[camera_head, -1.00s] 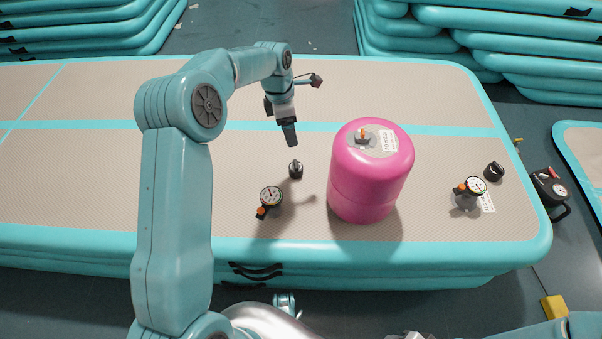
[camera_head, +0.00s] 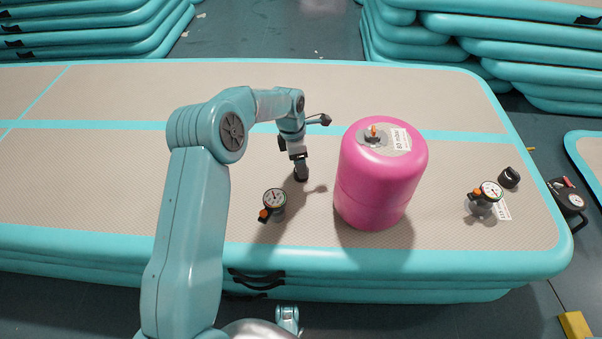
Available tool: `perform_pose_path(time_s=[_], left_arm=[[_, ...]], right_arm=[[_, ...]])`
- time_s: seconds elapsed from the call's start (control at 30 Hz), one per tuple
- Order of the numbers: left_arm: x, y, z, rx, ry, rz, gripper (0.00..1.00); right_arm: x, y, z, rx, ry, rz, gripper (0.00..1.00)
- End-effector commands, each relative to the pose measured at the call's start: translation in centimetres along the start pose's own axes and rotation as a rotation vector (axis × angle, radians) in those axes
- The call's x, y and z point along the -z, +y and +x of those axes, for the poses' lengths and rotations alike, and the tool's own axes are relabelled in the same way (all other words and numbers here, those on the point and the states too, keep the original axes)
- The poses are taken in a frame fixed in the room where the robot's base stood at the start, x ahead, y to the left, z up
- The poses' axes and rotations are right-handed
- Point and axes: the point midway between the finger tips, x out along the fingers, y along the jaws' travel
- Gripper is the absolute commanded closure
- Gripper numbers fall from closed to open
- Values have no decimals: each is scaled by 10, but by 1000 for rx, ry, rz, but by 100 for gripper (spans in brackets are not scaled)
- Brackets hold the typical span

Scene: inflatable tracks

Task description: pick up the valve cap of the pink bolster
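The pink bolster (camera_head: 380,185) stands upright on the inflatable track. Its top carries a grey valve with an orange part (camera_head: 373,134) and a white label. A small black cap (camera_head: 302,175) sits on the track left of the bolster. My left gripper (camera_head: 300,166) points down at this cap from above, its fingertips at or around it. The dark fingers and dark cap merge, so I cannot tell whether they grip it. My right gripper is out of view.
Another gauge (camera_head: 487,194) and another black cap (camera_head: 509,177) are at the right end of the track (camera_head: 110,190). The track's left side is clear.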

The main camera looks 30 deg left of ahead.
Motion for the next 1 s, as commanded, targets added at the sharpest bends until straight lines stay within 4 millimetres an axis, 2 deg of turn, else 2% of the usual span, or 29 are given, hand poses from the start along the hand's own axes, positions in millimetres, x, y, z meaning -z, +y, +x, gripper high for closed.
perform_pose_path(time_s=[0.03, 0.2, 0.47, 0.6, 0.63, 0.67, 0.9, 1.0], left_arm=[[3, -1, 14, 3, 1, 0, 22], [5, 0, 40, 2, 1, 1, 22], [4, 0, 42, 0, 0, 0, 22], [4, 0, 42, 0, 0, 0, 67], [4, 0, 42, 0, 0, 0, 77], [4, 0, 42, 0, 0, 0, 81], [4, 0, 41, 0, 0, 0, 81], [3, 0, 34, -1, -1, 0, 81]], right_arm=[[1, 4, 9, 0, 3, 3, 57], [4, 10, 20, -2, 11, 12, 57], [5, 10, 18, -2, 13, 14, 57], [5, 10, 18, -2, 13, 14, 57], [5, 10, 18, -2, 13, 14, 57], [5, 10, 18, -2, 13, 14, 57], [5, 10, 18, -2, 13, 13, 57], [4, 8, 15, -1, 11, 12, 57]])
